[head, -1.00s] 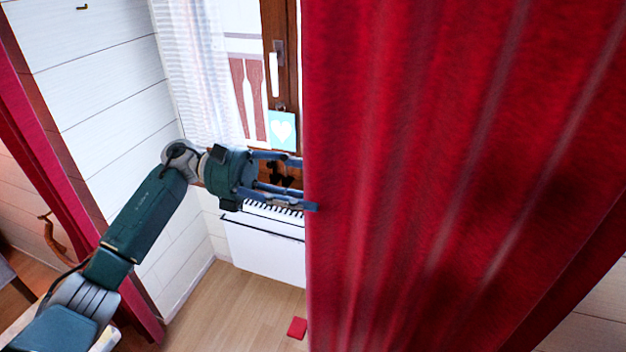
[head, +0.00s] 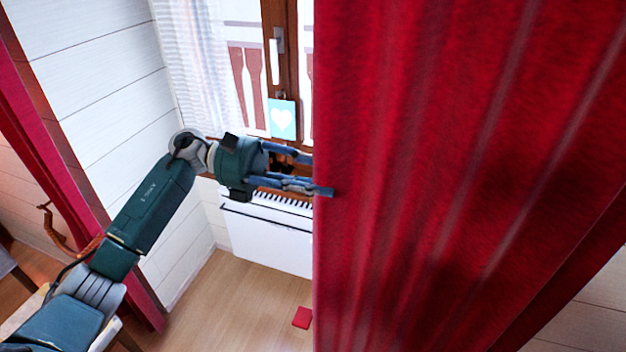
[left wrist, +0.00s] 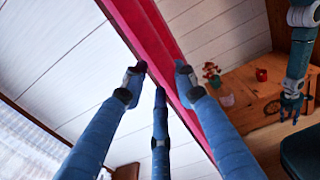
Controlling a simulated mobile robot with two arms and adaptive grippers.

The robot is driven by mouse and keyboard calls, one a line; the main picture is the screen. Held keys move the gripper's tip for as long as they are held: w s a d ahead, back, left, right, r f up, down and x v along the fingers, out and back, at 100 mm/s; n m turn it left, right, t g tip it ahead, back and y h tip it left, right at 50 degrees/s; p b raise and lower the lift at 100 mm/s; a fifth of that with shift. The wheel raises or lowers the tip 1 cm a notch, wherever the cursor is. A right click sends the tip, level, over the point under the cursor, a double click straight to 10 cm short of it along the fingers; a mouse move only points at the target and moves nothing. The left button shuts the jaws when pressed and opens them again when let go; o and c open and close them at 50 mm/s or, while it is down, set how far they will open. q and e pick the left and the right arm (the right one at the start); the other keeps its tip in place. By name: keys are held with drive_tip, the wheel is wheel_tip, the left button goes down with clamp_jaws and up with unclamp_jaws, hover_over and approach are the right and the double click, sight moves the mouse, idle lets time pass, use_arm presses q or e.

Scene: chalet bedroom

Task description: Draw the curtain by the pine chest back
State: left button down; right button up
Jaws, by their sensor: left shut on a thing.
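The red curtain (head: 450,160) hangs across the right half of the head view, its left edge upright beside the window. My left gripper (head: 321,176) reaches in from the left and is shut on that edge. In the left wrist view the curtain (left wrist: 150,35) is a red strip passing between the fingertips of my left gripper (left wrist: 162,77). The pine chest (left wrist: 240,82) shows at the right of the left wrist view. My right gripper (left wrist: 291,108) hangs in front of the chest, small; its opening is unclear.
A second red curtain (head: 60,170) hangs at the left. A red object (head: 302,317) lies on the floor. Potted flowers (left wrist: 211,73) stand on the chest.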

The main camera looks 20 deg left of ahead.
sight(334, 182)
use_arm(q)
drive_tip(key=d+b, duration=0.6)
drive_tip(key=d, duration=1)
drive_tip(key=shift+s+d, duration=0.25)
drive_tip(key=shift+r, duration=0.1)
drive_tip(key=c, duration=1.3)
unclamp_jaws()
drive_tip(key=shift+c, duration=0.2)
drive_tip(key=a, duration=1.2)
drive_tip(key=shift+w, duration=0.2)
